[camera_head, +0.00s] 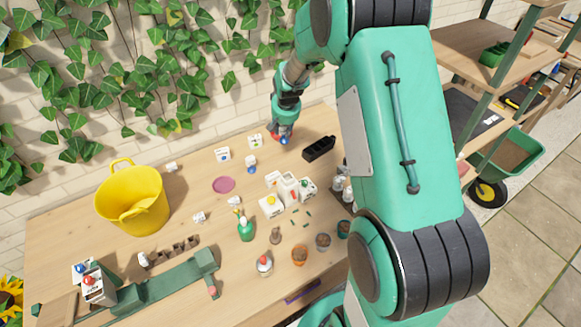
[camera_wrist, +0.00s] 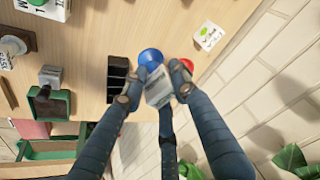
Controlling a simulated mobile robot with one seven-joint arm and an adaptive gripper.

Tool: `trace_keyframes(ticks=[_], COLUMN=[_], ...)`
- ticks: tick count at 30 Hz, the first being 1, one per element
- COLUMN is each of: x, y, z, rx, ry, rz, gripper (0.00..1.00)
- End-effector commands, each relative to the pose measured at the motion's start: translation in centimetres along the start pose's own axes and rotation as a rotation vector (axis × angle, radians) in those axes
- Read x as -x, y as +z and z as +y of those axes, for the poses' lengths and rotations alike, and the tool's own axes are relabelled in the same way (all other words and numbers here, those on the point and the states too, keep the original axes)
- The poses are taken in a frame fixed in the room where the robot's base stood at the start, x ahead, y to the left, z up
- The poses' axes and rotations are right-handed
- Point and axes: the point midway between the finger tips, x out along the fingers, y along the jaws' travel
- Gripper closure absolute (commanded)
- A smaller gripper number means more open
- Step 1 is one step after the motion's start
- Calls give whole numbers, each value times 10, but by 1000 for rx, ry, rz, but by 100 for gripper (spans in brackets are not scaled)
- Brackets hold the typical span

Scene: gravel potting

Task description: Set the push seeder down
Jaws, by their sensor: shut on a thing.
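My gripper (camera_wrist: 160,88) is at the back right of the table, near its wall-side edge. Its fingers are closed around the push seeder (camera_wrist: 157,92), which shows as a small grey-white body between them. A round blue part (camera_wrist: 150,57) shows at its far end and a red part (camera_wrist: 187,64) beside a finger; I cannot tell whether both belong to it. In the head view my gripper (camera_head: 282,132) points down, and the seeder is mostly hidden by the fingers. I cannot tell whether its lower end touches the wooden table (camera_head: 190,190).
A black tray (camera_head: 319,148) stands close to the right of my gripper, and a white card with a green mark (camera_head: 256,141) close to the left. A white bottle with a blue cap (camera_head: 251,164) stands in front.

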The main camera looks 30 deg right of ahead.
Motion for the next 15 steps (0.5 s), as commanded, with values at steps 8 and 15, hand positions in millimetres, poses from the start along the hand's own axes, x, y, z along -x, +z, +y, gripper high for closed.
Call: trace_keyframes(ticks=[8, 15], x=[-22, -46], y=[4, 13], z=[29, 29], rx=[-42, -41], ry=[14, 14], rz=[-5, -2], gripper=[99, 99])
